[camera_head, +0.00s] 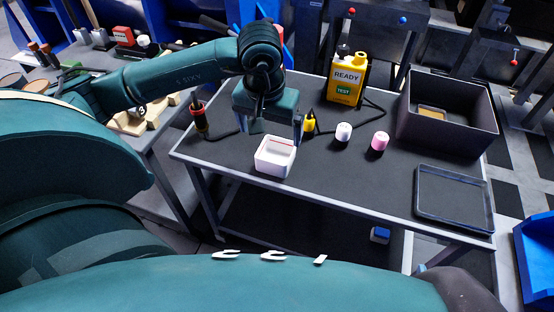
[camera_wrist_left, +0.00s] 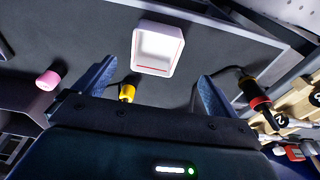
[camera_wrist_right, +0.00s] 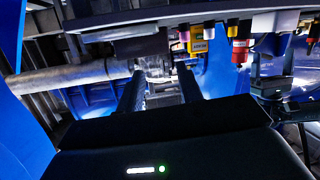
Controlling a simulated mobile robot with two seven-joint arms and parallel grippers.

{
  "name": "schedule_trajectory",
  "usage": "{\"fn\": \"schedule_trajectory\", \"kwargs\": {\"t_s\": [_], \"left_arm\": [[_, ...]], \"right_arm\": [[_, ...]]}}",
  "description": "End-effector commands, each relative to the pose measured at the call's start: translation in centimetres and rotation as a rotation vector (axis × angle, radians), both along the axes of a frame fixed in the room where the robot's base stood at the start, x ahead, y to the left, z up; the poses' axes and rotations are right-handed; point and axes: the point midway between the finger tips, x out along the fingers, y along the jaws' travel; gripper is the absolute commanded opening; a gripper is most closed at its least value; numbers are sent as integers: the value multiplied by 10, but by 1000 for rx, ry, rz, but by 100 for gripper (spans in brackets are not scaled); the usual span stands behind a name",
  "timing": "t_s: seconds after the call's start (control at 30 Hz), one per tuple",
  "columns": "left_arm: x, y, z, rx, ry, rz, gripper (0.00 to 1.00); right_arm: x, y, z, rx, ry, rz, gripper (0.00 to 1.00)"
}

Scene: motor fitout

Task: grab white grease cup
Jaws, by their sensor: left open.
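A white, open-topped square cup (camera_head: 275,157) with a thin red line inside stands near the table's front edge, left of centre. It also shows at the top of the left wrist view (camera_wrist_left: 158,50). My left gripper (camera_head: 277,125) is over the table, just behind and above the cup. Its fingers (camera_wrist_left: 155,85) are open and empty, and the cup lies beyond them, apart. A small white capped cylinder (camera_head: 343,132) stands further right. My right gripper (camera_wrist_right: 160,80) shows only in its wrist view, with its fingers apart and nothing between them.
A yellow tester (camera_head: 344,88), a pink cylinder (camera_head: 380,141) and a yellow piece (camera_head: 309,123) stand nearby. A red-and-black connector (camera_head: 199,114) is at the left edge. A dark bin (camera_head: 448,126) and shallow tray (camera_head: 452,211) are right. The front middle is clear.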

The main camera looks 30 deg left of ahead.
Motion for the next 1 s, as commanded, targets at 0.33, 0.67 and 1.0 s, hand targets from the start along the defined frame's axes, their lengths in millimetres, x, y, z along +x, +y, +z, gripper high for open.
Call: {"fn": "schedule_trajectory", "kwargs": {"t_s": [0.33, 0.67, 1.0], "left_arm": [[5, -1, -29, -3, 1, 1, 96], [15, -3, -71, -4, 2, 1, 96], [16, -3, -71, -3, -1, 0, 87]], "right_arm": [[2, 1, -1, 1, -44, 4, 36], [4, 4, -1, 9, -120, 13, 36], [4, 5, 1, 10, -126, 14, 36]]}}
